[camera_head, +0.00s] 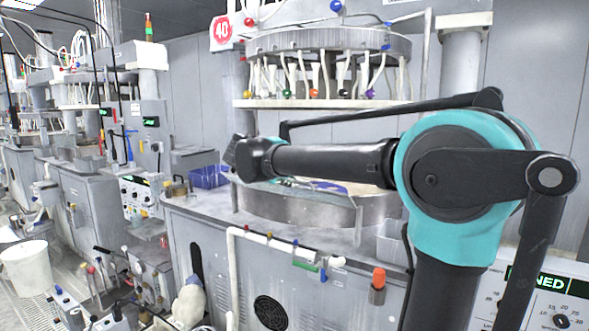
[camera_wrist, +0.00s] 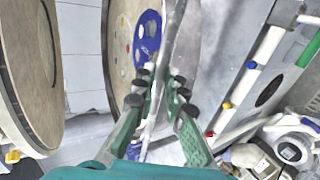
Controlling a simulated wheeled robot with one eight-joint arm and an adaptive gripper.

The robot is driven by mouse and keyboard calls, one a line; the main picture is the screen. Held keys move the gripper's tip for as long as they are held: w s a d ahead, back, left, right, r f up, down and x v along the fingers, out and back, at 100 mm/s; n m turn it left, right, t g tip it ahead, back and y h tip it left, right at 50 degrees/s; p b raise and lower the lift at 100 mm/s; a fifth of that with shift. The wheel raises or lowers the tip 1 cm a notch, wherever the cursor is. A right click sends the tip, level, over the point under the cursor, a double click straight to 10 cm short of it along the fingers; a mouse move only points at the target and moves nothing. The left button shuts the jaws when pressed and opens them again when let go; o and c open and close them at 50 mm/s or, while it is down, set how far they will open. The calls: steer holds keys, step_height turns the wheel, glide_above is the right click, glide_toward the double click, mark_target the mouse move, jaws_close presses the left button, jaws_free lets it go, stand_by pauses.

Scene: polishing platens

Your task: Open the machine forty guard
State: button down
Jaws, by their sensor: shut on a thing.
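The machine carries a red sign with 40 (camera_head: 221,30) at its upper left. Its guard (camera_head: 290,207) is a curved grey metal band standing around the front of the round platen. In the wrist view the guard (camera_wrist: 177,38) shows edge-on as a thin pale strip running down between my fingers. My gripper (camera_wrist: 160,86), with green fingers and dark pads, is shut on this strip. The platen (camera_wrist: 119,35), tan with a blue disc and coloured spots, lies just left of the strip. In the head view my arm hides part of the guard and platen, and my fingers cannot be made out.
A blue bin (camera_head: 209,177) stands on the bench left of the guard. A white pipe with coloured valves (camera_head: 262,237) runs along the machine's front. A ring-shaped head with hoses (camera_head: 330,45) hangs above. A white bucket (camera_head: 25,266) stands on the floor at left.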

step_height(320, 180, down, 8)
steer(key=s+a+t+h, duration=0.2)
steer(key=s+t, duration=0.1)
steer(key=shift+r, duration=0.15)
steer(key=shift+a, duration=0.1)
stand_by(0.4)
steer(key=c, duration=1.6)
jaws_free()
steer(key=shift+w, duration=0.15)
steer(key=v, duration=1.2)
steer(key=shift+f, duration=0.3)
steer(key=shift+c, duration=0.2)
